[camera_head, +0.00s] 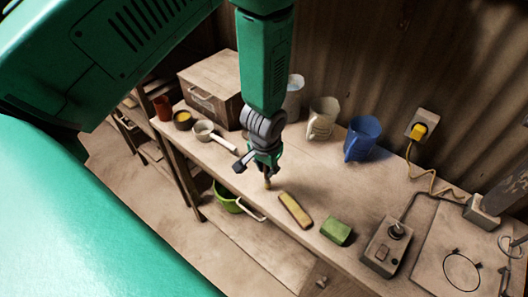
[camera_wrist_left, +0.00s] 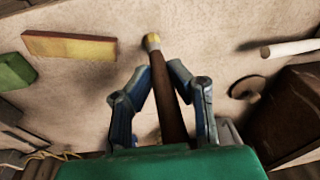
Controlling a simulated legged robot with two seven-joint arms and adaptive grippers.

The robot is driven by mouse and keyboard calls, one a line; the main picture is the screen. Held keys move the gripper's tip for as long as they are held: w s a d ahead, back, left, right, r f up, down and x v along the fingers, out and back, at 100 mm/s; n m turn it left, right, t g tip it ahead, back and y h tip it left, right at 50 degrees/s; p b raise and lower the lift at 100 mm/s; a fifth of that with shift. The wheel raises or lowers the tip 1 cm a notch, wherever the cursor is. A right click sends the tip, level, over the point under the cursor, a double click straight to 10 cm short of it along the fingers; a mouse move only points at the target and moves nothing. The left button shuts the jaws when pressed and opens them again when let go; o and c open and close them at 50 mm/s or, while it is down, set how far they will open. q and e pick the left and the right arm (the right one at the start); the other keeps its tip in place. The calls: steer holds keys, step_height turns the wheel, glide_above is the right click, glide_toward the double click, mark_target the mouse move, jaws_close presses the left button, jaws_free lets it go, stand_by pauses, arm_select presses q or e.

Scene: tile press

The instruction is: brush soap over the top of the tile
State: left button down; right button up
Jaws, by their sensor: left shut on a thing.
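My left gripper (camera_head: 262,165) is over the bench and shut on a brush, whose pale yellowish tip (camera_head: 267,184) points down. In the left wrist view, both fingers close around the brush's dark handle (camera_wrist_left: 168,100). The tip appears close to the bench top, but I cannot tell whether it touches. A long yellow and brown slab (camera_head: 295,210) lies on the bench, right of the brush tip and apart from it. It also shows in the left wrist view (camera_wrist_left: 70,46). I cannot tell for sure whether this slab is the tile. My right gripper is out of view.
A green block (camera_head: 336,231) lies right of the slab. A switch box (camera_head: 386,250) and a plate with a circle (camera_head: 462,271) are farther right. Mugs, including a blue one (camera_head: 362,138), stand behind. A white-handled pan (camera_head: 204,130) and a yellow-filled pot (camera_head: 183,120) are left.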

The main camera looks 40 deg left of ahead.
arm_select(q)
steer(key=shift+s+d, duration=0.2)
steer(key=shift+d, duration=0.35)
steer(key=shift+s+d, duration=0.15)
steer(key=shift+d, duration=0.4)
steer(key=shift+r, duration=0.15)
steer(key=shift+r+p, duration=0.4)
steer(key=shift+r, duration=2.5)
step_height(320, 180, up, 3)
steer(key=shift+r, duration=0.1)
